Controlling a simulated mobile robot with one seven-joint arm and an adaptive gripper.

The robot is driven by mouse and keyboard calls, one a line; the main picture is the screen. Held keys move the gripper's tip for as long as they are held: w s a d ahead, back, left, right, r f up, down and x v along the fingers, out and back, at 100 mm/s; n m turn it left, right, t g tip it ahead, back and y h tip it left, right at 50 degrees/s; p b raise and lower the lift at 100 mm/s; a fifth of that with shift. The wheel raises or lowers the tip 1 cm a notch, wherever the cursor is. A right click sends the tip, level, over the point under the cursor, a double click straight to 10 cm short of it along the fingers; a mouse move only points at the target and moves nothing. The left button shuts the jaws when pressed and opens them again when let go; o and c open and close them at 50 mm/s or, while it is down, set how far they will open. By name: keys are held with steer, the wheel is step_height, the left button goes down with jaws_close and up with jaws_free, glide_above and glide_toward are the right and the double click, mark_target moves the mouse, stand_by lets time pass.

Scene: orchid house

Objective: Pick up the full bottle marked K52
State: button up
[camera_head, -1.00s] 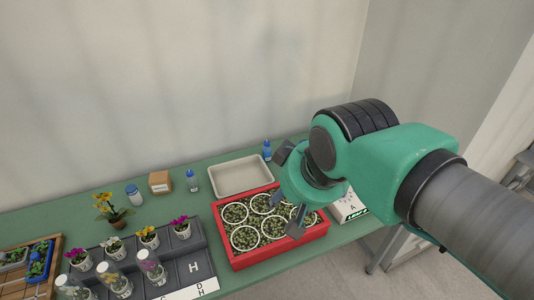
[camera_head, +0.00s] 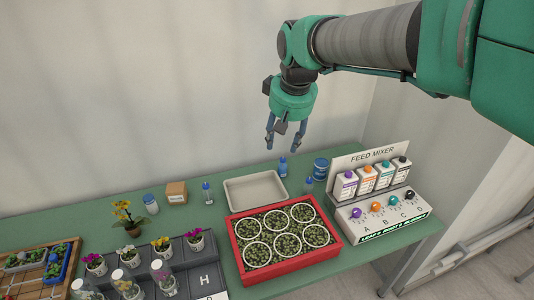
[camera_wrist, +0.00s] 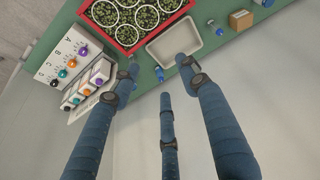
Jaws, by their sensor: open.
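Several small blue bottles stand on the green table. One bottle (camera_head: 283,167) is behind the pale tray's right end, another bottle (camera_head: 308,186) is between tray and feed mixer, and a third bottle (camera_head: 207,193) is left of the tray. No K52 marking is readable, and I cannot tell which is full. My gripper (camera_head: 284,146) is open and empty, fingers pointing down above the back of the table, over the bottle behind the tray. In the wrist view that bottle (camera_wrist: 160,74) shows between the spread fingers of my gripper (camera_wrist: 158,78).
The pale tray (camera_head: 228,194) is empty. A red crate (camera_head: 290,276) of plants is in front. A blue tin (camera_head: 321,168) and the feed mixer (camera_head: 390,228) stand to the right.

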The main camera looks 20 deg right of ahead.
steer(key=w+d+f+g+p, duration=0.1)
steer(key=w+d+f, duration=0.1)
steer(key=w, duration=0.5)
steer(key=w+d+f, duration=0.1)
steer(key=w+d, duration=0.1)
steer(key=w, duration=0.6)
steer(key=n+g+p, duration=0.2)
steer(key=g+p, duration=0.1)
steer(key=p, duration=0.1)
glide_above(283, 159)
step_height(283, 159, down, 32)
steer(key=shift+a+r, duration=0.1)
steer(key=shift+w+f+n, duration=0.15)
steer(key=shift+f+n, duration=0.15)
steer(key=shift+f, duration=0.25)
steer(key=shift+f, duration=0.1)
steer(key=shift+f+b, duration=0.5)
steer(key=shift+f, duration=3.55)
steer(key=shift+f, duration=0.1)
